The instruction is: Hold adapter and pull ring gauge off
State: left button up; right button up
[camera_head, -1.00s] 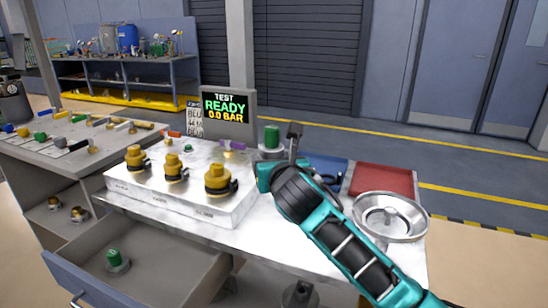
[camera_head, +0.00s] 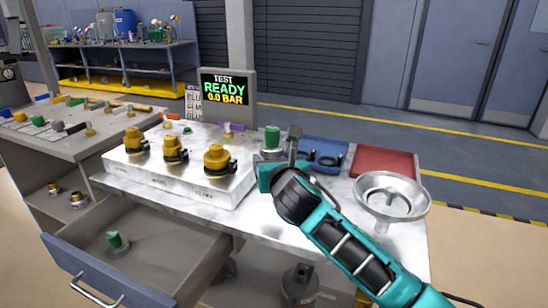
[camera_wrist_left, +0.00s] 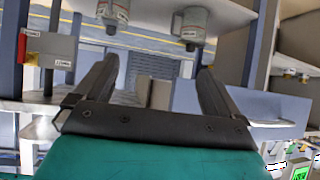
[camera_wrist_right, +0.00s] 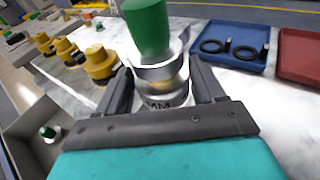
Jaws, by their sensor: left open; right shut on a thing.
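My right gripper (camera_wrist_right: 150,95) is shut on a metal piece with a green top (camera_wrist_right: 147,25). Its fingers lie on either side of the silver lower part, which is marked "MM", below a silver collar. A little gold colour shows between collar and lower part. In the head view the green top (camera_head: 272,136) stands upright above my right gripper (camera_head: 277,165). I cannot tell which part is adapter and which is ring gauge. My left gripper (camera_wrist_left: 155,85) is open and empty in its wrist view, away from the piece, and is outside the head view.
Several gold fittings stand on a white block (camera_head: 190,185). Behind is the test display (camera_head: 227,92). A blue tray (camera_head: 335,143) with black rings, a red tray (camera_head: 385,160) and a metal dish (camera_head: 392,186) lie right. An open drawer (camera_head: 165,245) juts out in front.

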jog(key=shift+f, duration=0.45)
jog(key=shift+f+b, duration=0.5)
jog(key=shift+f, duration=0.4)
jog(key=shift+f+b, duration=0.6)
jog(key=shift+f, duration=0.65)
jog(key=shift+f+b, duration=0.45)
jog(key=shift+f, duration=0.55)
jog(key=shift+f+b, duration=0.6)
jog(key=shift+f, duration=0.6)
pick_arm(q)
jog(key=shift+w+d+f, duration=0.6)
jog(key=shift+d+f, duration=0.2)
jog(key=shift+d, duration=0.05)
jog(key=shift+s+f, duration=0.15)
jog(key=shift+s, duration=0.05)
pick_arm(e)
jog(key=shift+f, duration=0.45)
pick_arm(q)
jog(key=shift+w, duration=0.15)
